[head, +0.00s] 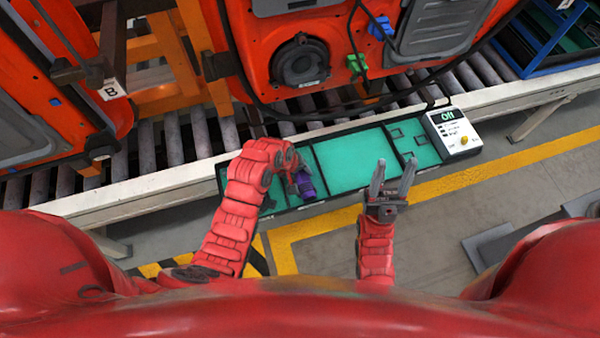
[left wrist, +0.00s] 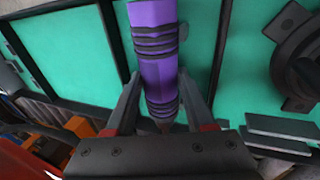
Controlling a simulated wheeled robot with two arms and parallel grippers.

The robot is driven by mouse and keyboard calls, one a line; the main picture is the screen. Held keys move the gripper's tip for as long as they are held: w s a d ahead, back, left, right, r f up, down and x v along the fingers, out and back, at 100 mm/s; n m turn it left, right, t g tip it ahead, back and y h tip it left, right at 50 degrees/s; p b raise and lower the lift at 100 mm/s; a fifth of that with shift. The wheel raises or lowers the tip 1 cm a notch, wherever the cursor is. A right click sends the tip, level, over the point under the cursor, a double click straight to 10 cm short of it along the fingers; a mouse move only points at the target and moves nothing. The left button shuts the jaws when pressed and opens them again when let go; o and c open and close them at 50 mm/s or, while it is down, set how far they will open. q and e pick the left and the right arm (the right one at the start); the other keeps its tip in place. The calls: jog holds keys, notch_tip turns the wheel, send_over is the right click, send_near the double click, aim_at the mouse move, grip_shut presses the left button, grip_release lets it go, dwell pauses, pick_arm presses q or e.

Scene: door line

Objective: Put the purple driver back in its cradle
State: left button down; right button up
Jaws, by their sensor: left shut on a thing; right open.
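The purple driver (head: 305,188) is in my left gripper (head: 299,176), over the left part of the teal-lined tray (head: 345,160). In the left wrist view, the driver (left wrist: 157,62) has dark grip bands and stands between the two fingers of my left gripper (left wrist: 165,112), which are shut on it. A dark rounded fixture (left wrist: 300,65) lies on the teal surface to its right; I cannot tell whether it is the cradle. My right gripper (head: 392,172) is open and empty near the tray's front edge.
A white box reading "Off" (head: 454,132) stands at the tray's right end. Behind the tray are a roller conveyor (head: 175,143) and large orange door panels (head: 262,50). Yellow floor lines (head: 490,168) run in front. The tray's middle looks bare.

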pick_arm(q)
jog(key=shift+s+f, duration=0.3)
jog(key=shift+f, duration=0.15)
jog(key=shift+c, duration=0.8)
grip_release()
jog(key=shift+a, duration=0.1)
jog(key=shift+w, duration=0.1)
